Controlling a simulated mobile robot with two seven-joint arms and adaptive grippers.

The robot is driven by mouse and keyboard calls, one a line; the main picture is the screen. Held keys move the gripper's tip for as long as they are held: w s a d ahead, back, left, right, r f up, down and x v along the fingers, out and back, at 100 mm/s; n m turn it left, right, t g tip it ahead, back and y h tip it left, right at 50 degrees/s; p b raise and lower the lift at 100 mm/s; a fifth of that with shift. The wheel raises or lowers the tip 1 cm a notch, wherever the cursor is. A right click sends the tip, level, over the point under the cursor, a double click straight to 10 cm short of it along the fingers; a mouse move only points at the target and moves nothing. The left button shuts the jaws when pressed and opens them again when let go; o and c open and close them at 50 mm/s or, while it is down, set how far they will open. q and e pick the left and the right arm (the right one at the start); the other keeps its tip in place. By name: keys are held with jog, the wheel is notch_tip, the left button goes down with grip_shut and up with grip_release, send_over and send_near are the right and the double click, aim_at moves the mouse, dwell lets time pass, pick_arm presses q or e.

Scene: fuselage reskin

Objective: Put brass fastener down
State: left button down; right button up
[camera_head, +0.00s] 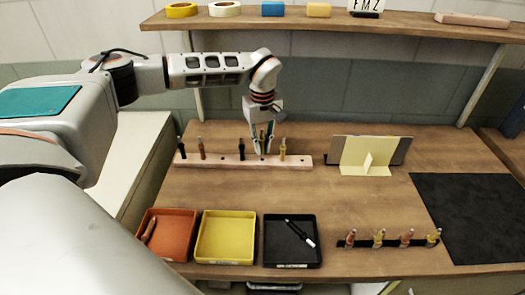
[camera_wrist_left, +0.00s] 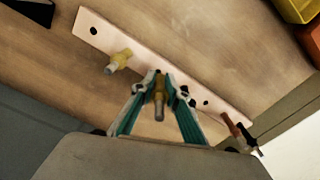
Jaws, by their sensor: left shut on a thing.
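My left gripper (camera_head: 262,149) points down over the pale pink holed strip (camera_head: 220,161) near the back of the table. It is shut on a brass fastener (camera_wrist_left: 159,98), which stands roughly upright between the fingers. The fingers hide the fastener's lower end, so I cannot tell whether it sits in a hole. A second brass-coloured fastener (camera_head: 283,148) stands in the strip just right of the gripper; it also shows in the wrist view (camera_wrist_left: 119,61). My right gripper is not in view.
Black fasteners (camera_head: 183,149) and a copper-coloured one (camera_head: 202,149) stand in the strip. Orange (camera_head: 163,259), yellow (camera_head: 225,261) and black (camera_head: 290,264) trays line the front. A cream panel stand (camera_head: 367,160), a rack of several fasteners (camera_head: 390,243) and a dark mat (camera_head: 470,215) lie right.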

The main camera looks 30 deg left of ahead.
aim_at(262, 135)
pick_arm(q)
jog(key=shift+w+a, duration=0.15)
jog(key=shift+w, duration=0.1)
jog(key=shift+f+p, duration=0.3)
jog(key=shift+f, duration=1.45)
jog(key=shift+f, duration=0.2)
jog(key=c, duration=2)
grip_release()
jog(key=shift+o, duration=0.2)
jog(key=shift+r+b, duration=0.3)
jog(key=shift+r, duration=3.65)
